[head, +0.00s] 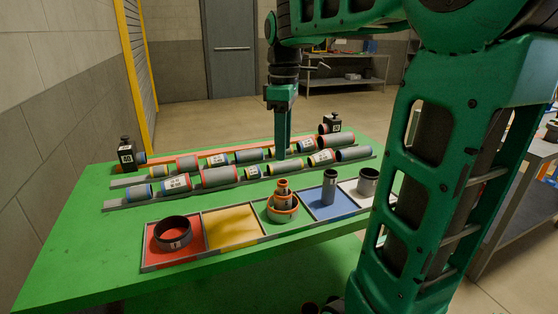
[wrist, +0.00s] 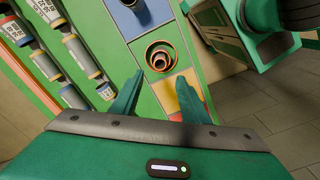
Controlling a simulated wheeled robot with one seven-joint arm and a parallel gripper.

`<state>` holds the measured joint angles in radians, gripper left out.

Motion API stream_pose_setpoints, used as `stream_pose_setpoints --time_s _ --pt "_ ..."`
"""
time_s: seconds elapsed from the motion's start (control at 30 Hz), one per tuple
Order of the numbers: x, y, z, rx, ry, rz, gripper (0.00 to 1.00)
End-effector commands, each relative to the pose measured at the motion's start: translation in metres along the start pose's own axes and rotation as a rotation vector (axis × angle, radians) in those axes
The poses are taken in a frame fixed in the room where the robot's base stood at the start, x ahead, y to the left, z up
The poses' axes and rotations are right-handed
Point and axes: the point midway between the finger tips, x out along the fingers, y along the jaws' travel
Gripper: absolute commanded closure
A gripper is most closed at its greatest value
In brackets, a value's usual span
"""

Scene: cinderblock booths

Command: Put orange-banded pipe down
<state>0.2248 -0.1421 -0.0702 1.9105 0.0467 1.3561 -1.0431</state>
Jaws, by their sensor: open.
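Orange-banded pipe pieces (head: 282,187) stand upright in the green compartment of the sorting tray (head: 150,267), with a wider orange-rimmed ring (head: 282,215) around the narrower ones. In the wrist view they show from above as nested orange-edged rings (wrist: 161,57). My gripper (head: 282,154) points down above the table, behind the tray in the head view. In the wrist view its two fingers (wrist: 162,80) are spread apart with nothing between them. The rings lie beyond the fingertips, clear of them. Which ring was the one handled cannot be told.
The red compartment holds a dark ring (head: 173,232); the yellow compartment (head: 232,227) looks empty. The blue one holds a grey pipe (head: 329,187), the white one a short wide pipe (head: 368,181). Several banded pipes lie on racks (head: 215,178) behind. Black blocks (head: 126,153) stand near the rack ends.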

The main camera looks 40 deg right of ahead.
Motion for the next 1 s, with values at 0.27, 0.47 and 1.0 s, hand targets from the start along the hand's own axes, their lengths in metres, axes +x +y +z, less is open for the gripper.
stream_pose_setpoints --time_s 0.27,0.47,1.0 --pt "-0.004 -0.009 0.013 0.088 -0.001 -0.002 0.59" --pt "0.05 -0.052 0.07 0.523 -0.002 -0.006 0.59" --pt "0.155 -0.141 0.155 1.263 -0.006 -0.016 0.59"
